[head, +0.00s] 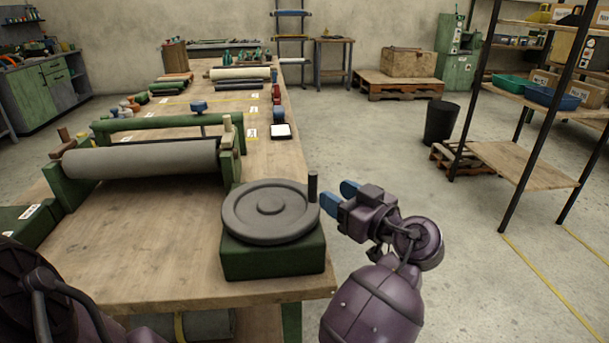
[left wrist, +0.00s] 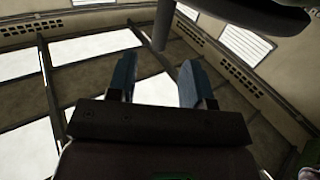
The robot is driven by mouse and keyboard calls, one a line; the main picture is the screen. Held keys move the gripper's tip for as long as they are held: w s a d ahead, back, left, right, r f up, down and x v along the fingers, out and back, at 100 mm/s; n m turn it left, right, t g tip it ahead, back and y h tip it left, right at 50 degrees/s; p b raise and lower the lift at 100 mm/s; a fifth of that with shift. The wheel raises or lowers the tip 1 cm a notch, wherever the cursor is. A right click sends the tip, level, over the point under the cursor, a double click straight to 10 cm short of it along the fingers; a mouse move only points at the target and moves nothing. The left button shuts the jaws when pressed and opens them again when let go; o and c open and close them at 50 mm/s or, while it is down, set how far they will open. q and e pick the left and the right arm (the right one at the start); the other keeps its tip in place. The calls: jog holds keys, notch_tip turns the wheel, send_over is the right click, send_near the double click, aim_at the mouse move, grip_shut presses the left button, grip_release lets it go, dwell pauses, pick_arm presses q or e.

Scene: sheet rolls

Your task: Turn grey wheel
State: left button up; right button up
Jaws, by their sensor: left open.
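The grey wheel (head: 268,211) lies flat on a dark green block (head: 272,260) at the table's near right corner. Its upright dark handle (head: 313,186) stands on the right side of the rim. My left gripper (head: 340,197) has blue fingertips and is open just right of the handle, pointing at it. In the left wrist view, the gap between the fingers (left wrist: 159,62) is empty. The handle (left wrist: 163,25) shows beyond the fingertips, in line with the gap, and part of the wheel (left wrist: 265,13) shows at the top right. My right gripper is not seen.
The wooden table (head: 165,262) carries a roller (head: 145,159) in a green frame left of the wheel, and more rolls farther back. Open floor (head: 450,260) lies right of the table. A shelf rack (head: 520,165) and a black bin (head: 440,123) stand beyond it.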

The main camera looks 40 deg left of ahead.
aim_at(316, 182)
pick_arm(q)
jog(key=a, duration=0.6)
jog(key=w+a, duration=0.1)
jog(key=a, duration=0.2)
jog(key=shift+a, duration=0.1)
jog(key=shift+c, duration=0.3)
grip_shut()
